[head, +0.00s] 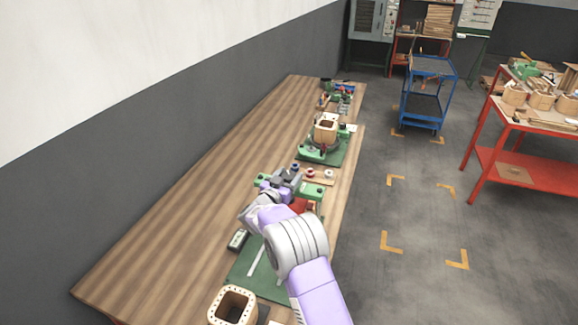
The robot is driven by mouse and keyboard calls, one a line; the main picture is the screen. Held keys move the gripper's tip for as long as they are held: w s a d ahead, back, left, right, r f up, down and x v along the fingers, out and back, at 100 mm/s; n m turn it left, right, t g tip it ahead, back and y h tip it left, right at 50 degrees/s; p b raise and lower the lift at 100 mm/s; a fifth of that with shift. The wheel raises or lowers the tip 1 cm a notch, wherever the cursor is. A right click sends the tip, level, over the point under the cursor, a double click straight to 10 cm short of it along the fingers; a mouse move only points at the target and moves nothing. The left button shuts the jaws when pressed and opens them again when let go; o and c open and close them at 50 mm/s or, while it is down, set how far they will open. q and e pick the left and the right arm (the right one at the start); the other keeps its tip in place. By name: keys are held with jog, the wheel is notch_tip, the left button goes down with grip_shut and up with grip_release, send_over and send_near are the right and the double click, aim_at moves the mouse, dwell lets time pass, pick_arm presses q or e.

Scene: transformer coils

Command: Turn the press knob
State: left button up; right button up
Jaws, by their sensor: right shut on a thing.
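The press (312,191) stands on the long wooden bench, with green ends showing on either side of my right gripper and a red part (303,207) just in front. My right gripper (286,180) reaches in from the bottom of the head view and is shut at the top of the press, on the press knob. The knob is mostly hidden by the gripper, so its angle cannot be told. My left gripper is not in view.
A wooden coil block (232,306) stands at the near end of the bench (170,255), by a green mat (247,283) and a small dark meter (237,240). Beyond the press are small spools (310,173) and a green fixture holding another wooden block (326,127). The bench's left side is clear.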

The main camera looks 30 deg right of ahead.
jog(key=m+g+h+p, duration=0.1)
jog(key=m+g, duration=0.1)
jog(key=g, duration=0.1)
jog(key=shift+w+r+h, duration=0.1)
jog(key=shift+h, duration=0.3)
jog(key=shift+m+g+h+p, duration=0.45)
jog(key=shift+m+g, duration=0.85)
jog(key=shift+g, duration=0.6)
jog(key=shift+m+g, duration=0.4)
jog(key=shift+g, duration=0.2)
jog(key=o, duration=1)
jog(key=shift+d, duration=0.1)
jog(key=shift+c, duration=0.2)
jog(key=a, duration=0.7)
jog(key=shift+s+a, duration=0.3)
jog(key=shift+s, duration=0.1)
